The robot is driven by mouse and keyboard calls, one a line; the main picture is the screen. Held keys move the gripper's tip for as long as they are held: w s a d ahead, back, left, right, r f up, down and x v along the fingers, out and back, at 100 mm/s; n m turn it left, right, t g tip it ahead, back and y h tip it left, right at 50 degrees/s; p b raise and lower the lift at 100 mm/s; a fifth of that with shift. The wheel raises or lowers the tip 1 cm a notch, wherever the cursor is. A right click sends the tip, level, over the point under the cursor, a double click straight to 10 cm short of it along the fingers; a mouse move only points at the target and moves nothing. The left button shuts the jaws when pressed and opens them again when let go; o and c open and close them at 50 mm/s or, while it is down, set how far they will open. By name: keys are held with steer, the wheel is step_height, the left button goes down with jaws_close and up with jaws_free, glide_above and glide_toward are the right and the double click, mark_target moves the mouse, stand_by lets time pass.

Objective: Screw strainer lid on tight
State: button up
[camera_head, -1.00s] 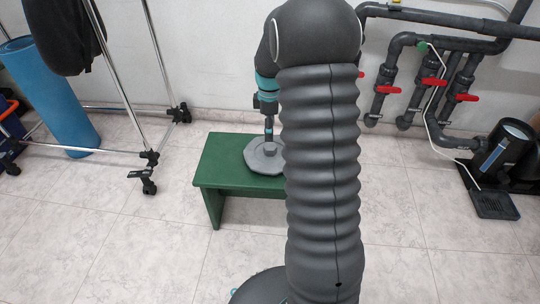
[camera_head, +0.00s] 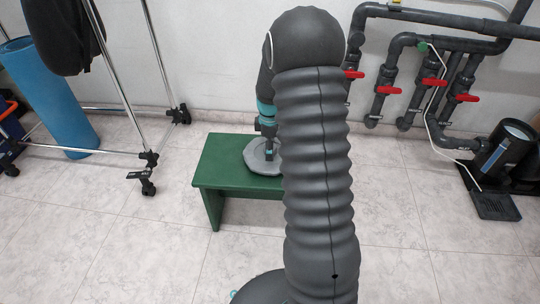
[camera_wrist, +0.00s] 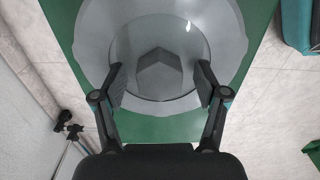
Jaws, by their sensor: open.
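The strainer lid (camera_wrist: 160,35) is a see-through round disc with a grey angular knob (camera_wrist: 160,72) at its middle. It lies over a wide grey scalloped body (camera_wrist: 229,40) on a green bench (camera_head: 225,165). In the head view the grey body (camera_head: 254,160) is partly hidden by my arm. My gripper (camera_wrist: 160,82) is open, with one finger on each side of the knob and gaps showing between. In the head view my gripper (camera_head: 270,152) is low over the lid; whether it touches is hidden. I cannot tell how tightly the lid is seated.
Grey pipes with red valve handles (camera_head: 430,81) run along the wall at right, by a black pump (camera_head: 502,150). A chrome rack (camera_head: 150,157) and a blue roll (camera_head: 55,100) stand at left. Tiled floor in front of the bench is clear.

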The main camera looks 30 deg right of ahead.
jaws_close()
steer(key=shift+r, duration=0.15)
